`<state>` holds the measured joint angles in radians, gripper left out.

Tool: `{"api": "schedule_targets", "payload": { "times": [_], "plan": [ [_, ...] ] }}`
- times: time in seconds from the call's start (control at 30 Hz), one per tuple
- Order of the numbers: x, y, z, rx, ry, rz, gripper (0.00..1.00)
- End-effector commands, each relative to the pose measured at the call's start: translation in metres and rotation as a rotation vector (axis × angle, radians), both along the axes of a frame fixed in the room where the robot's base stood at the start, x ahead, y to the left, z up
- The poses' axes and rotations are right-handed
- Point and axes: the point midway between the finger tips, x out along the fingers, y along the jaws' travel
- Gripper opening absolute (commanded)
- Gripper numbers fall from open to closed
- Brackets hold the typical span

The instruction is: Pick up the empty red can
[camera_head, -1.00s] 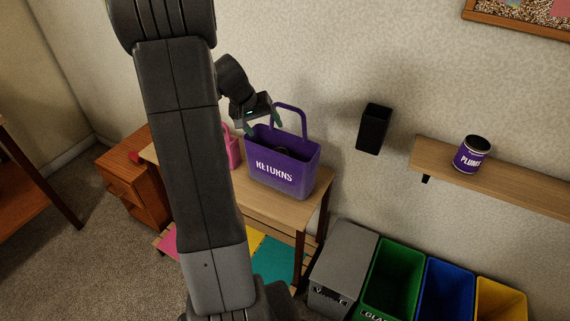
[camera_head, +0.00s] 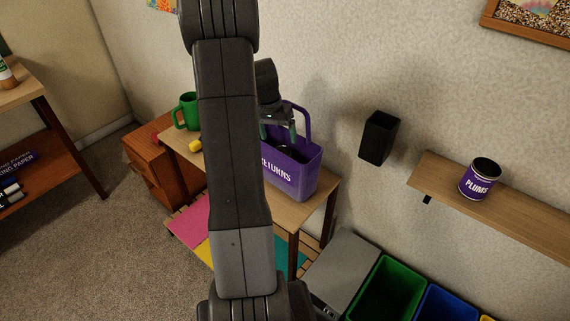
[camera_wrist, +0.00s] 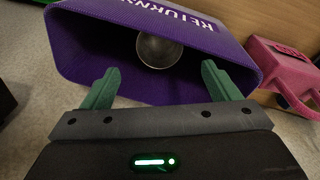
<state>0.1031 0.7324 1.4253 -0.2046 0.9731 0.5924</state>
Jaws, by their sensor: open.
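A purple basket marked RETURNS (camera_head: 304,180) stands on the wooden table. It fills much of the wrist view (camera_wrist: 90,50), mouth towards me. Inside lies a round, silvery-grey object (camera_wrist: 160,50); it may be the end of a can, but I see no red on it. My gripper (camera_head: 278,131) is at the basket's mouth, beside its handle. Its green fingers (camera_wrist: 160,72) are open, spread on either side of the round object in the picture, with nothing between them. A small red thing (camera_head: 156,138) sits on the wooden cabinet at left, too small to identify.
The table (camera_head: 322,188) also bears a green mug (camera_head: 187,111) and a small yellow thing (camera_head: 195,146). A pink container (camera_wrist: 282,72) is beside the basket. A black wall holder (camera_head: 379,138), a shelf (camera_head: 520,208) with a plums can (camera_head: 480,180) and bins (camera_head: 385,290) are at right.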

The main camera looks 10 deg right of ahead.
Motion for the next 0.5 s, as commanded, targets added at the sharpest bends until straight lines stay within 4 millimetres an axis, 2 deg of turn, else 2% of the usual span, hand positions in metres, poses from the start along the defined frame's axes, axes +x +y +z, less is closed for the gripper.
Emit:
{"api": "schedule_targets", "payload": {
  "times": [0.1,0.27,0.5],
  "plan": [
    [0.000,-0.003,-0.016,0.000,0.001,0.000,0.83],
    [0.000,-0.004,-0.024,-0.001,0.001,0.001,0.83],
    [-0.003,-0.009,-0.060,-0.001,0.003,0.001,0.83]
  ]
}}
